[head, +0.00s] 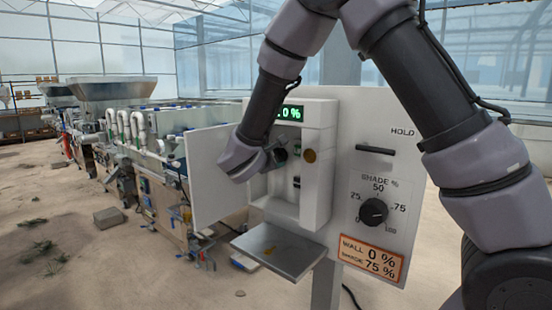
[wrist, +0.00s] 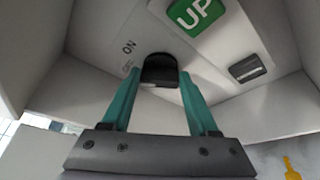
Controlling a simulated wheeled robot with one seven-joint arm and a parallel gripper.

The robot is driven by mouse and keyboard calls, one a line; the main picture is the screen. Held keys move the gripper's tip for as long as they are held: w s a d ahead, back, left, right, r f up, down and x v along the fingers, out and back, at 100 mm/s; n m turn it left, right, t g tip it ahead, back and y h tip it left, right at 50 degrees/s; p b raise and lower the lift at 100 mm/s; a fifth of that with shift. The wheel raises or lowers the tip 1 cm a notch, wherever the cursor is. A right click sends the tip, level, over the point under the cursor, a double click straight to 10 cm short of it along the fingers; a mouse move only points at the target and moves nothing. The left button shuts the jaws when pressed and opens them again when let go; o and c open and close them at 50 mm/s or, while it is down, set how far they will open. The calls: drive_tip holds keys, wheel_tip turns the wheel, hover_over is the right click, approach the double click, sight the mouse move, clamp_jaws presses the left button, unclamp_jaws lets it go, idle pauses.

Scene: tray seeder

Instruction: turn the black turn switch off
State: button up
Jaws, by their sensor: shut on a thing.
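The black turn switch (wrist: 159,68) is on the light panel inside the box, beside the printed words ON and OFF, in the wrist view. My gripper (wrist: 157,84) has its two teal fingers on either side of the switch, shut on it. Which word the switch points to, I cannot tell. In the head view my gripper (head: 272,154) reaches into the open box from the left; my wrist partly hides the switch there.
The box's open door (head: 207,185) stands left of my wrist. A metal shelf (head: 279,249) juts out below. A green display (head: 289,113) is above. A shade dial (head: 373,211) is to the right. A green UP button (wrist: 195,14) and black slot (wrist: 247,68) are near the switch.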

drive_tip(key=n+g+h, duration=0.1)
drive_tip(key=n, duration=0.2)
drive_tip(key=shift+a+r+n+g, duration=0.1)
drive_tip(key=shift+a+n+g, duration=0.05)
drive_tip(key=shift+n+g, duration=0.2)
drive_tip(key=shift+w+g, duration=0.1)
drive_tip(key=shift+g, duration=0.15)
idle(0.3)
drive_tip(key=o, duration=1.4)
drive_tip(key=v, duration=1.1)
